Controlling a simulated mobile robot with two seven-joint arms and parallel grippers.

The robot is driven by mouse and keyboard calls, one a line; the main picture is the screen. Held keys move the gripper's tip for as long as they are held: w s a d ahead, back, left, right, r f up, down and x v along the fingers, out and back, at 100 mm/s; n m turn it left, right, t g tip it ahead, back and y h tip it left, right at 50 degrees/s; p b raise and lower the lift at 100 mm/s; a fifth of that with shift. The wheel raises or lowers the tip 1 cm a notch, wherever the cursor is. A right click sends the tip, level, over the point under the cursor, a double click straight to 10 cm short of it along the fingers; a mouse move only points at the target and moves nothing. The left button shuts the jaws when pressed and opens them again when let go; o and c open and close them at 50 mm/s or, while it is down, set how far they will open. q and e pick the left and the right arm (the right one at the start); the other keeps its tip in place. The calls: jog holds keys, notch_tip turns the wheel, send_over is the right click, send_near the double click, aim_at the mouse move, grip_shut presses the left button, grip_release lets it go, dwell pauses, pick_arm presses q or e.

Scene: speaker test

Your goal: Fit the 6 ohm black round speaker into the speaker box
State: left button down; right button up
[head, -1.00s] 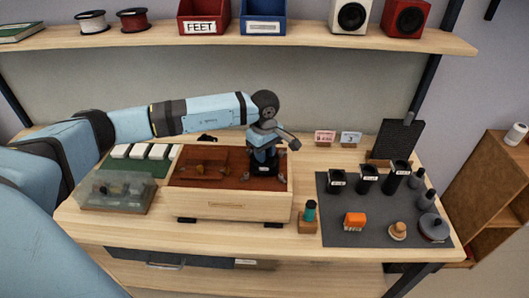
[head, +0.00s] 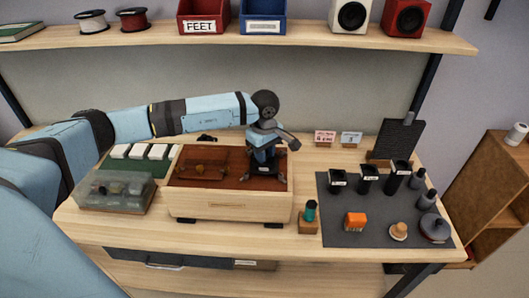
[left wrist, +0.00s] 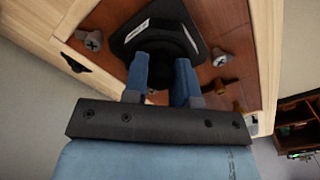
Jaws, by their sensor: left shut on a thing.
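The wooden speaker box (head: 228,212) lies on the table with a reddish-brown top face. My left gripper (head: 264,153) points down over the right part of that face and is shut on the black speaker (head: 266,172). In the left wrist view, the blue fingertips (left wrist: 163,75) grip the rear of the speaker (left wrist: 152,22), which has a dark squarish frame and a white label. Screw-like posts (left wrist: 92,40) stand around it on the brown face. The gripper hides part of the speaker; I cannot tell whether it is fully seated. My right gripper is out of view.
Right of the box, a dark mat (head: 345,222) holds several black cups, an orange block (head: 355,222) and knobs. A small teal-topped item (head: 310,212) stands beside the box. A clear-lidded case (head: 118,188) lies left. Two small cards (head: 325,138) stand behind.

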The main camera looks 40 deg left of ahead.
pick_arm(q)
jog(key=shift+f+b, duration=0.55)
jog(key=shift+f, duration=0.1)
jog(key=c, duration=0.8)
grip_release()
jog(key=shift+c, duration=0.2)
